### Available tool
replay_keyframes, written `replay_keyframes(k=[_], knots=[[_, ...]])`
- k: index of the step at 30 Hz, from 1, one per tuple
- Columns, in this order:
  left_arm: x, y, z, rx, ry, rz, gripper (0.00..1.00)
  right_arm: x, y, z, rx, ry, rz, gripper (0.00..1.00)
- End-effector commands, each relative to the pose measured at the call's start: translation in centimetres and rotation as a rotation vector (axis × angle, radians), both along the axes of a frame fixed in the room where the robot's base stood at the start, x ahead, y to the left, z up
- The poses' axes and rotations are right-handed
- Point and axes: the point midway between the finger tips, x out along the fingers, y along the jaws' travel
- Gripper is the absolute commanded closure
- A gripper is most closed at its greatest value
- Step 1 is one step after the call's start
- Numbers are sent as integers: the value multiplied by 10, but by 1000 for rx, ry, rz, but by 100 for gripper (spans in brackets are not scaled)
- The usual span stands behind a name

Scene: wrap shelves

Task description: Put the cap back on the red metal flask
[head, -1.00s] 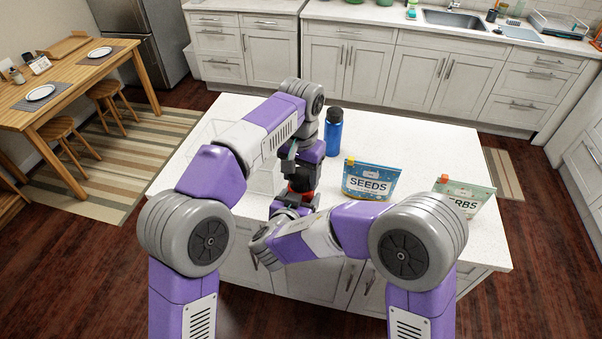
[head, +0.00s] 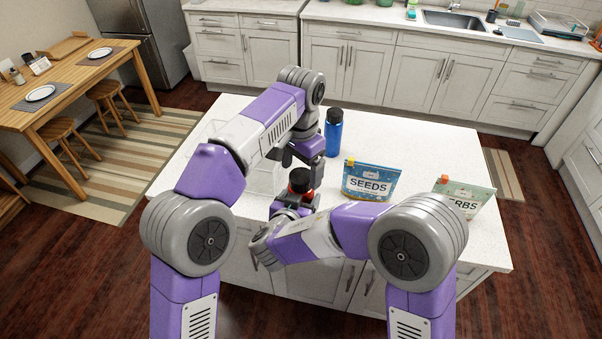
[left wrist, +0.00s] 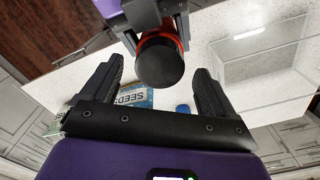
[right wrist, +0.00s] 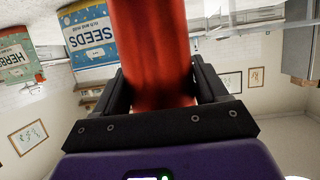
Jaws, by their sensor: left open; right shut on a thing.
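The red metal flask (head: 306,194) stands upright just above the front part of the island, with a black cap (head: 300,177) on its mouth. In the left wrist view the round black cap (left wrist: 160,62) faces me, with a red rim behind it. My right gripper (head: 294,209) is shut around the flask; the red body (right wrist: 152,45) fills the space between its fingers in the right wrist view. My left gripper (head: 288,156) is open and empty, above and behind the cap, apart from it. The cap's lower edge is too small to judge its seating exactly.
A blue bottle (head: 333,135) stands behind the flask. A SEEDS pouch (head: 370,183) and a HERBS pouch (head: 466,198) stand to the right. A clear, see-through box (left wrist: 262,62) is at the left, partly behind my left arm. The island's back right is clear.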

Motion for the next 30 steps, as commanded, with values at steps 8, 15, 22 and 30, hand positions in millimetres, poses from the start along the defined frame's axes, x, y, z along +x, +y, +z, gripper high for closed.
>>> replay_keyframes(k=[8,15,22,30], knots=[[0,0,21,1,1,0,12,0,0,1,1,-2,1,100],[0,0,20,0,1,3,16,0,0,1,1,-2,1,100],[2,2,22,5,16,179,16,0,0,1,1,-2,1,100],[3,3,37,11,22,635,16,0,0,1,1,-2,1,100]])
